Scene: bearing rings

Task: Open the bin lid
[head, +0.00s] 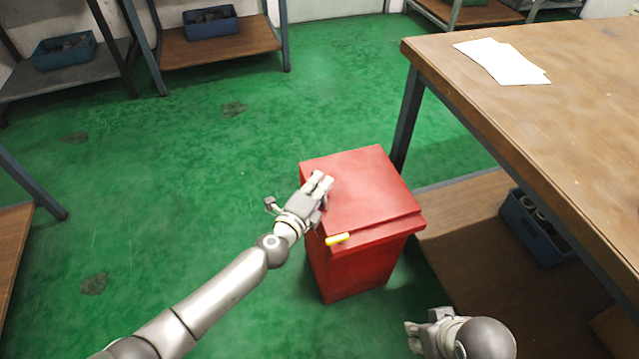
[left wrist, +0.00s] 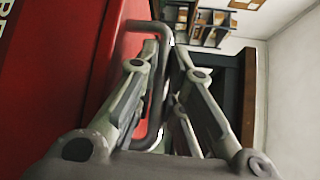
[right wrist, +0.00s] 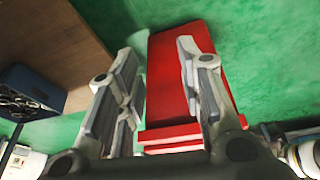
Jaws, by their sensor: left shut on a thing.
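A red bin (head: 350,270) stands on the floor beside the workbench, with its red lid (head: 375,185) lying flat on top. A yellow piece (head: 337,239) sits on its front edge. My left gripper (head: 321,183) is at the lid's left side. In the left wrist view a grey U-shaped handle (left wrist: 140,25) on the red surface runs between the fingers of the left gripper (left wrist: 167,50), which is shut on it. My right gripper (head: 412,335) hangs low at the right; in the right wrist view its fingers (right wrist: 157,55) are apart and empty, with the bin beyond them.
A wooden workbench (head: 560,95) with white papers (head: 500,61) is close to the bin's right. A blue crate (head: 530,230) sits on its lower shelf. Shelves with blue bins (head: 210,24) stand at the back. The green floor (head: 190,160) left of the bin is clear.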

